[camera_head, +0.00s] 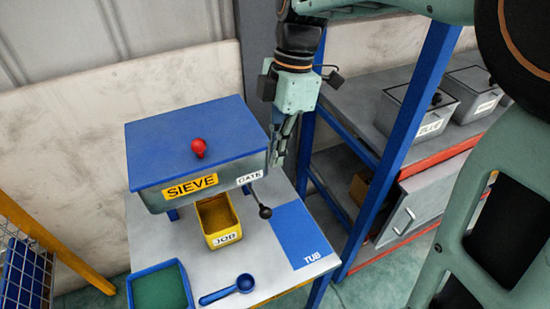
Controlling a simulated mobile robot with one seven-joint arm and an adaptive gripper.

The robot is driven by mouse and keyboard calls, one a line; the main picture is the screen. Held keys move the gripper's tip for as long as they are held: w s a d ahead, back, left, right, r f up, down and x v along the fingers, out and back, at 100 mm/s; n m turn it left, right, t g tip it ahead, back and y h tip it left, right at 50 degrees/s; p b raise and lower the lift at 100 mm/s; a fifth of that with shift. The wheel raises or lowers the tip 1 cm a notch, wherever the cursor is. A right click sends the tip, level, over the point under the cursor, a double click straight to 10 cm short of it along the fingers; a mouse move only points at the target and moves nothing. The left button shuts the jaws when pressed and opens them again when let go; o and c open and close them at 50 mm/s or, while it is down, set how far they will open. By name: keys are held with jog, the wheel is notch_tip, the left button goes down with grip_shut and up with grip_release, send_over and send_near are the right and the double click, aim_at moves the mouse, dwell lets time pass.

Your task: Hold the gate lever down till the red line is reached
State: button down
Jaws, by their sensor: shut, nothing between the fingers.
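The gate lever (264,210) is a thin rod with a black ball knob. It sticks out and slopes down from under the GATE label at the front right of the sieve (190,188), a grey box with a blue lid and red knob. My gripper (276,164) points down, shut and empty, beside the sieve's right end. It is above and behind the lever knob, apart from it in the picture. A yellow tub marked JOB (223,240) stands under the sieve with brownish-yellow matter inside. I cannot make out a red line in it.
The grey table (255,281) also bears a blue scoop (243,284), a blue tray with a green inside (186,276) and a blue patch marked TUB (300,235), which is empty. A blue-framed shelf (395,115) with lidded grey bins stands at the right.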

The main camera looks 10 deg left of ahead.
aim_at(267, 209)
jog(key=x, duration=1.2)
jog(key=shift+f, duration=0.4)
notch_tip(267, 209, down, 8)
jog(key=s+d+t+y+b, duration=0.1)
jog(key=s+t+b, duration=0.1)
jog(key=b, duration=0.9)
jog(key=shift+s+d+f+b, duration=0.2)
jog(key=shift+b, duration=0.2)
jog(key=shift+s+f, duration=0.15)
jog(key=shift+f, duration=0.05)
jog(key=shift+r, duration=0.1)
dwell(4.2)
